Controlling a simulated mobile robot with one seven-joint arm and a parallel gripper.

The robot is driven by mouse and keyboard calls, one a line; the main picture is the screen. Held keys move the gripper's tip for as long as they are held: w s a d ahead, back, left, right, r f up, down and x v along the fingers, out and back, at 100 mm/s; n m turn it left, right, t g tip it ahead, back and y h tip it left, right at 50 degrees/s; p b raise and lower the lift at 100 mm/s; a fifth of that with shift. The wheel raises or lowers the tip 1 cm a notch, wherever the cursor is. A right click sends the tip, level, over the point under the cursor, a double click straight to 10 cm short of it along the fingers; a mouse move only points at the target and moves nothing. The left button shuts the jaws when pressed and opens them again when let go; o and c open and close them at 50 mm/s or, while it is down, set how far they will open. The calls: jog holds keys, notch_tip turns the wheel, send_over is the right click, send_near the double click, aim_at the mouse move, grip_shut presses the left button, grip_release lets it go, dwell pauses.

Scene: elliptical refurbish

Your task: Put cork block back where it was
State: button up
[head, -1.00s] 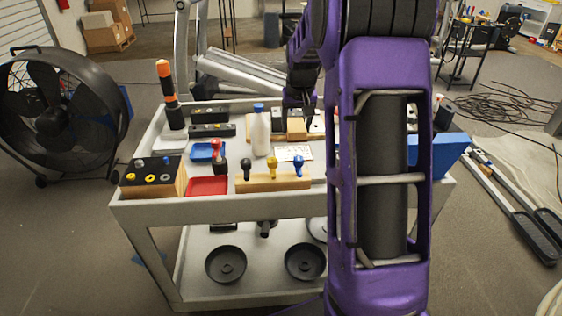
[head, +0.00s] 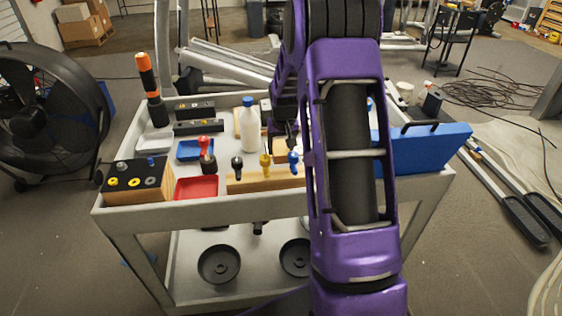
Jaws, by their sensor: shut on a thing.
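My gripper (head: 285,133) is above the cart top, right of the white bottle (head: 249,127) and behind the wooden stamp rack (head: 262,184). It is shut on the cork block (head: 279,143), a small brownish piece that shows only in part below the fingers. My purple arm hides much of the right half of the cart top. I cannot tell whether the block touches the cart surface.
The grey cart (head: 118,190) also bears a red tray (head: 196,188), a blue tray (head: 190,150), a wood-sided black block (head: 138,182), black blocks at the back left, and an orange-black screwdriver (head: 149,75). A blue case (head: 425,147) stands at the right edge.

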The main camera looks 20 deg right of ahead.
aim_at(281, 161)
jog(key=shift+f, duration=2.45)
jog(key=shift+f+b, duration=0.15)
jog(key=shift+b, duration=0.2)
jog(key=o, duration=1.3)
jog(key=shift+r, duration=0.5)
jog(key=p+v, duration=0.1)
jog(key=v, duration=1)
jog(key=shift+s+r, duration=0.1)
jog(key=shift+s, duration=0.1)
jog(key=shift+r, duration=0.1)
